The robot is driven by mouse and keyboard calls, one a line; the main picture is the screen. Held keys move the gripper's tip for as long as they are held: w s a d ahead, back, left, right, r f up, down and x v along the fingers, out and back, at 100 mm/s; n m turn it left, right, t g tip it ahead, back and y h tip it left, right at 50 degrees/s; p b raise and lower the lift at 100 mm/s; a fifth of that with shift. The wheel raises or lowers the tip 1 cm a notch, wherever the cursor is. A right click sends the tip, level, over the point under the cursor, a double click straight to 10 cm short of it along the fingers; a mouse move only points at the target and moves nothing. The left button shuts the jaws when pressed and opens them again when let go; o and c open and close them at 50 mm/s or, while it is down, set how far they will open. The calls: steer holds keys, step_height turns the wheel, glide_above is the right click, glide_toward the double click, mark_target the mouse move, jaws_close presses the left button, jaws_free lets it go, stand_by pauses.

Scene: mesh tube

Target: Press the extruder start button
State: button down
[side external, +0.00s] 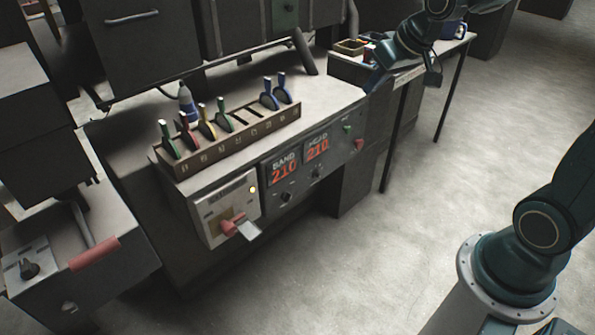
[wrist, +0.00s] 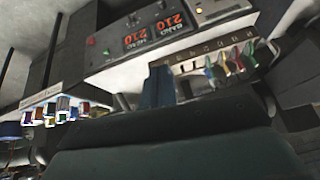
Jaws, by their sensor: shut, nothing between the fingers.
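The control panel (side external: 318,160) on the front of the bench carries two red 210 displays, BAND and HEAD. A green button (side external: 347,128) sits near its right end, with a red button (side external: 359,145) below and right of it. In the wrist view, which is upside down, the green button (wrist: 105,52) and red button (wrist: 91,41) show at upper left. My gripper (side external: 372,84) is shut and empty, above and right of the green button and apart from it. Its dark blue fingers (wrist: 158,80) show in the wrist view.
A switch box (side external: 225,210) with a red lever adjoins the panel's left. A side table (side external: 400,75) holds small items. The floor in front is clear.

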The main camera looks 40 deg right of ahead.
steer(key=w+d+f+m, duration=0.1)
steer(key=w+d+f, duration=0.5)
steer(key=w+d, duration=0.1)
steer(key=m+t+h, duration=0.1)
steer(key=m+t, duration=0.2)
steer(key=m, duration=0.3)
glide_toward(347, 129)
steer(key=s+d+f, duration=0.1)
steer(key=s+f, duration=0.5)
steer(key=shift+s+d+f, duration=0.15)
steer(key=shift+d+f, duration=0.2)
steer(key=w, duration=0.8)
steer(key=shift+w, duration=0.4)
